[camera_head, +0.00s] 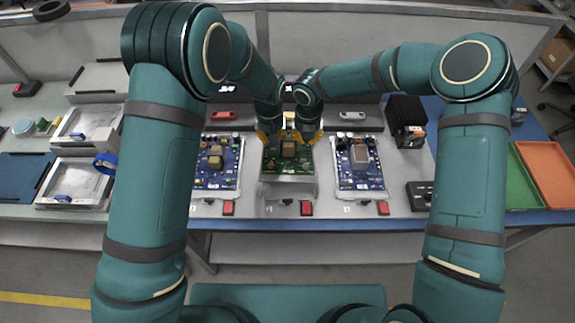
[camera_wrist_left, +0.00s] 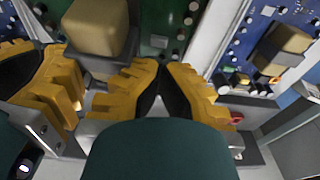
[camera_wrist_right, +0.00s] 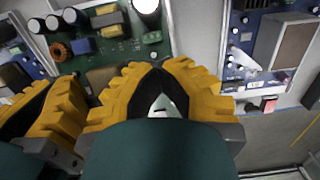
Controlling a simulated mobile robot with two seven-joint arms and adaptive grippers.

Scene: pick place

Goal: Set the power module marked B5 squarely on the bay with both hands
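The module with a green circuit board (camera_head: 272,166) is at the middle of the bench, over a grey bay (camera_head: 288,187). No B5 marking is readable. My left gripper (camera_head: 268,138) is at its far left corner and my right gripper (camera_head: 312,138) at its far right corner. The left wrist view shows the left fingertips (camera_wrist_left: 161,66) together at the green board's edge. The right wrist view shows the right fingertips (camera_wrist_right: 158,66) together beside the board. I see nothing between either pair. Contact with the module and the gap under it cannot be judged.
Blue boards stand close on the left (camera_head: 217,165) and right (camera_head: 360,163). Red blocks (camera_head: 306,208) line the front edge. A black finned block (camera_head: 405,118) stands right, with green (camera_head: 522,188) and orange (camera_head: 550,170) trays beyond. Clear-topped boxes (camera_head: 75,183) stand left.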

